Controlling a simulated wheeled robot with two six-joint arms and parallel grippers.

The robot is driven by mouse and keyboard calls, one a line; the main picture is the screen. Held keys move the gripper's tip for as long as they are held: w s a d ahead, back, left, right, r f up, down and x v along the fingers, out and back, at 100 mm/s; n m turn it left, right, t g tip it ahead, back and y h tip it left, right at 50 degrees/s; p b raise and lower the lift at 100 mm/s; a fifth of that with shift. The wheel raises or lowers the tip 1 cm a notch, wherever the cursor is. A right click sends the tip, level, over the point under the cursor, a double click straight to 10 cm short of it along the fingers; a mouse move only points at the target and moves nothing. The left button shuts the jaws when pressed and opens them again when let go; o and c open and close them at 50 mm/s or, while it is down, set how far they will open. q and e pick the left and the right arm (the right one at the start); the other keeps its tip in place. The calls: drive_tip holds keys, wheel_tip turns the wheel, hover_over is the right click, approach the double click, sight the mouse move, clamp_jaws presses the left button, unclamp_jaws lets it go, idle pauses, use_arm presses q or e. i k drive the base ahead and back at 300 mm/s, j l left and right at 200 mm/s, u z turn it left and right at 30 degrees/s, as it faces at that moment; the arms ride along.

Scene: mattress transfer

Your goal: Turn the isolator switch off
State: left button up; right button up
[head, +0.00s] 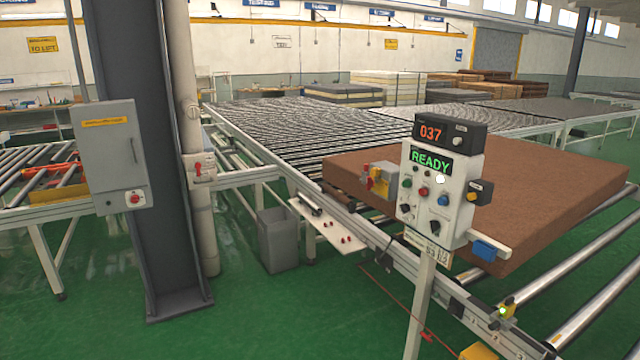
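Which part is the isolator switch is not labelled legibly. A red rotary knob on a white plate (135,198) sits at the lower right of a grey wall cabinet (108,155) on the dark column. A small white box with a red handle (199,168) is fixed on the pale pipe right of the column. A yellow and red switch (378,180) sits on a grey box at the left side of the control panel (439,188). The handle positions are too small to tell for sure. Neither of my grippers is in view.
A brown mattress (540,190) lies on the roller conveyor (290,125) behind the panel. The dark column (130,60) stands at the left. A grey bin (278,240) stands by the conveyor. The panel displays read 037 and READY. Green floor (270,320) is open in front.

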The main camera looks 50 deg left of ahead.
sight(370, 183)
drive_tip(key=u, duration=1.45)
drive_tip(key=i+u, duration=0.15)
drive_tip(key=i, duration=0.35)
drive_tip(key=i+l+u, duration=0.1)
drive_tip(key=i, duration=0.45)
drive_tip(key=i+l+u, duration=0.15)
drive_tip(key=i, duration=0.35)
drive_tip(key=i+l+u, duration=0.15)
drive_tip(key=i, duration=0.35)
